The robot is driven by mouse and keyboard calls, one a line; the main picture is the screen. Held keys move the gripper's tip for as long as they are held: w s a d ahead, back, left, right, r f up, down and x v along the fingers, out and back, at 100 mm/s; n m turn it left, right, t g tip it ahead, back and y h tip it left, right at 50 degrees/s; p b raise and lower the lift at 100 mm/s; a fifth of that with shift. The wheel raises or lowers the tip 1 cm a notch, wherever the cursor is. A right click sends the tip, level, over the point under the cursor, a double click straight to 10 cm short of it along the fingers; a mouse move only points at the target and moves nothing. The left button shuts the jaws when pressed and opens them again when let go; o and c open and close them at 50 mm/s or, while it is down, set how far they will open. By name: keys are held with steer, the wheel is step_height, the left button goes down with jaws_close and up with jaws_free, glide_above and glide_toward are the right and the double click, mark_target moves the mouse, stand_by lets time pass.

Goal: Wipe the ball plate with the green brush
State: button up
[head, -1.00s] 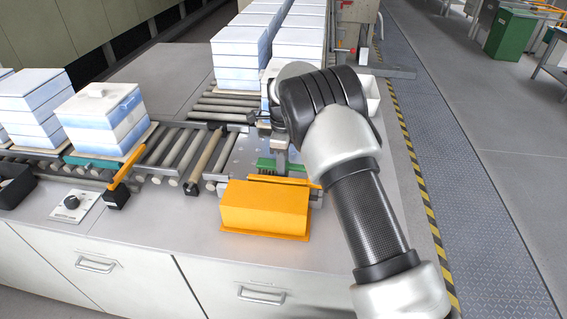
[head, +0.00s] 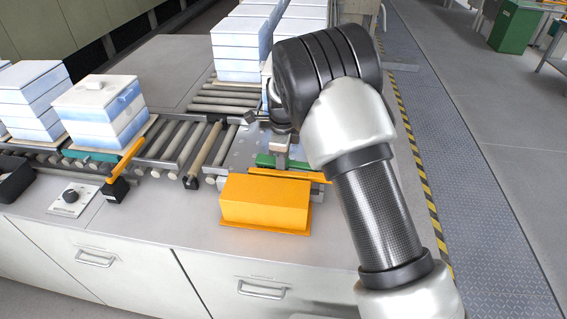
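The ball plate (head: 242,150) is a grey metal surface with small dots, at the right end of the roller track. A green strip (head: 266,159), which looks like the green brush, lies low across the plate's near part, behind an orange bar. My gripper (head: 281,150) points down right over this green strip, with a pale block between its dark parts. My arm comes in from the lower right and hides the right part of the plate. The fingertips are too small and covered to tell whether they are closed on the brush.
An orange box-shaped cover (head: 265,203) stands just in front of the plate. Stacked white-blue boxes stand on the rollers at left (head: 101,106) and behind (head: 240,45). An orange lever (head: 125,160) and a knob panel (head: 72,198) are at left. The bench front is clear.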

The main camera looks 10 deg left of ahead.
mark_target(274, 172)
steer(key=shift+g, duration=0.9)
steer(key=s, duration=0.1)
steer(key=s+f, duration=0.1)
steer(key=s, duration=0.3)
steer(key=shift+s+a+f, duration=0.25)
steer(key=shift+f, duration=0.1)
steer(key=shift+w+a, duration=0.15)
steer(key=shift+a, duration=0.55)
steer(key=shift+w+a+p, duration=0.1)
steer(key=shift+w+p, duration=0.25)
steer(key=shift+w, duration=0.85)
steer(key=shift+w+r, duration=0.2)
steer(key=shift+w, duration=0.6)
steer(key=shift+w+a+r, duration=0.1)
steer(key=shift+w+a, duration=0.15)
steer(key=shift+w, duration=0.65)
steer(key=shift+w+d+p, duration=0.25)
steer(key=shift+w+p, duration=0.1)
steer(key=shift+w, duration=0.35)
steer(key=shift+w+d+r, duration=0.1)
steer(key=shift+w, duration=0.75)
steer(key=shift+w+d+r, duration=0.1)
steer(key=shift+w, duration=0.7)
steer(key=shift+r+p, duration=0.1)
steer(key=shift+p, duration=0.2)
